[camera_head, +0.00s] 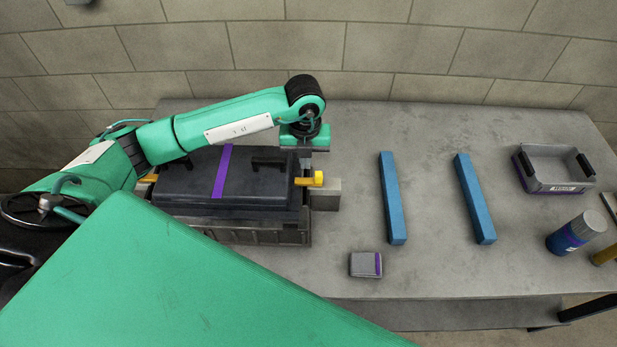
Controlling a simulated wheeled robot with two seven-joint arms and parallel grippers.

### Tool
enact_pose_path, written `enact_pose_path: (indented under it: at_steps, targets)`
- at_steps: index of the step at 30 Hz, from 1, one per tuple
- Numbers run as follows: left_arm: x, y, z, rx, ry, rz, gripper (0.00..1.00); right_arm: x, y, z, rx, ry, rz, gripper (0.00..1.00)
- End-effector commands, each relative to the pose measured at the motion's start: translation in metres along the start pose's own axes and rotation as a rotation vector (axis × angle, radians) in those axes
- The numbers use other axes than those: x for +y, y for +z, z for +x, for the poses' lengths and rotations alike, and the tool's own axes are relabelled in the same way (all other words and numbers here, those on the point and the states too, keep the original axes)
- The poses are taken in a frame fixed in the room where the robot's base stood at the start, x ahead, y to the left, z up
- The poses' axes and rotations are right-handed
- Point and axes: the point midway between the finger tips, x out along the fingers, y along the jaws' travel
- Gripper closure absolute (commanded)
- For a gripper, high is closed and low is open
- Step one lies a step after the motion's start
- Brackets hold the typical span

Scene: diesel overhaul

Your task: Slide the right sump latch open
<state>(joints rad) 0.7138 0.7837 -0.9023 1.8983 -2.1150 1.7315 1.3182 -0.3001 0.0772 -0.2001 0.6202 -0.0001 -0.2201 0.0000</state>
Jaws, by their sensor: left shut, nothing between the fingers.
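The dark sump box (185,182) with a purple stripe sits on the left part of the table. The right sump latch (316,178) is a yellow piece sticking out at the right end of the box, by a grey block (326,195). A second yellow latch (149,178) shows in part at the box's left end. My left gripper (304,149) is shut and empty, just above and behind the right latch in the picture. I cannot tell whether it touches the latch. My right gripper is not in view.
Two blue bars (392,200) (474,200) lie on the grey table (432,270). A small grey box (365,264) lies in front. The table between latch and bars is clear.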

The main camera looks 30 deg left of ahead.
Motion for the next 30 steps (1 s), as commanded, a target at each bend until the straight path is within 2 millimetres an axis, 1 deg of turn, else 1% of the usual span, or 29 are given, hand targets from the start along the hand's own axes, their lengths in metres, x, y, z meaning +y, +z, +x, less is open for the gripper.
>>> enact_pose_path:
  at_steps: [8, 30]
  targets:
    - [0.0, 0.0, 0.002, 0.0, 0.0, 0.0, 1.0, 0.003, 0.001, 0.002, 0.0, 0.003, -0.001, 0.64]
    - [0.0, 0.0, 0.024, 0.0, 0.0, 0.0, 1.0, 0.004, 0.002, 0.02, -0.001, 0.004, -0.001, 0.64]
